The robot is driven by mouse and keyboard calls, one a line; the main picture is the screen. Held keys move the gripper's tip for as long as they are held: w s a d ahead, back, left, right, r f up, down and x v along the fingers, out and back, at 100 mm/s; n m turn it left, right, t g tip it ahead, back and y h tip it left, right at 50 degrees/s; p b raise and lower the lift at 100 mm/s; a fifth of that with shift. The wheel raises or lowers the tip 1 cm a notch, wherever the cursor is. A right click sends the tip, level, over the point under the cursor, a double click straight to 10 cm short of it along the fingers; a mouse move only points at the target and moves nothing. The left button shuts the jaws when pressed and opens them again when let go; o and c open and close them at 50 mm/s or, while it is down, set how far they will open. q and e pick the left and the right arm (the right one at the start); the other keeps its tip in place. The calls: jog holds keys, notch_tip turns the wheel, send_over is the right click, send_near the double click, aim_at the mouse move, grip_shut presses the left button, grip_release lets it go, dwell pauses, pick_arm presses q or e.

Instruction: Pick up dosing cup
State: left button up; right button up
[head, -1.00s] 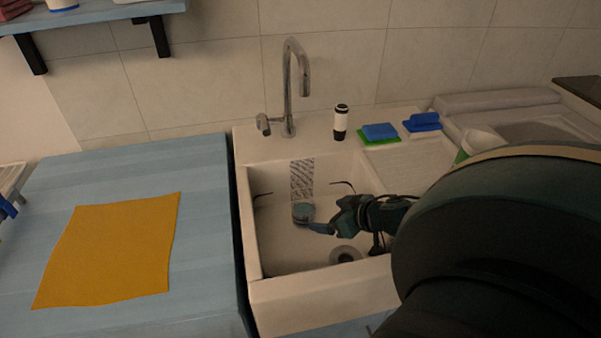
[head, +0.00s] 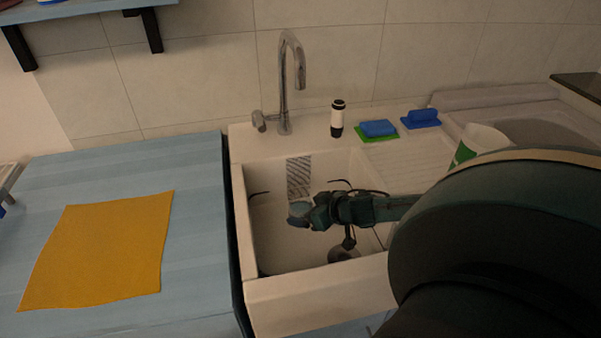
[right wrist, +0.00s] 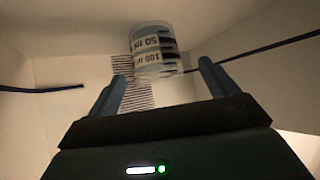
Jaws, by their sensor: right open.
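The dosing cup (right wrist: 153,50) is a clear cup with a bluish tint and white volume labels, lying inside the white sink (head: 315,305). In the right wrist view it is ahead of my right gripper (right wrist: 162,72), whose two blue fingers are spread apart, one to each side of it. The cup looks just beyond the fingertips; I cannot tell whether they touch it. In the head view the cup (head: 298,209) is partly hidden behind my right gripper (head: 306,221), which is inside the sink. My left gripper is not in view.
A tap (head: 284,90) stands behind the sink. A white and green container (head: 480,143) is at right. An orange cloth (head: 100,250) lies on the blue counter (head: 200,190).

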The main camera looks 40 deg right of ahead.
aim_at(293, 207)
jog(key=shift+x, duration=2.1)
jog(key=shift+w+d+r, duration=0.1)
jog(key=shift+d, duration=0.1)
jog(key=c, duration=1.3)
jog(key=shift+r, duration=0.2)
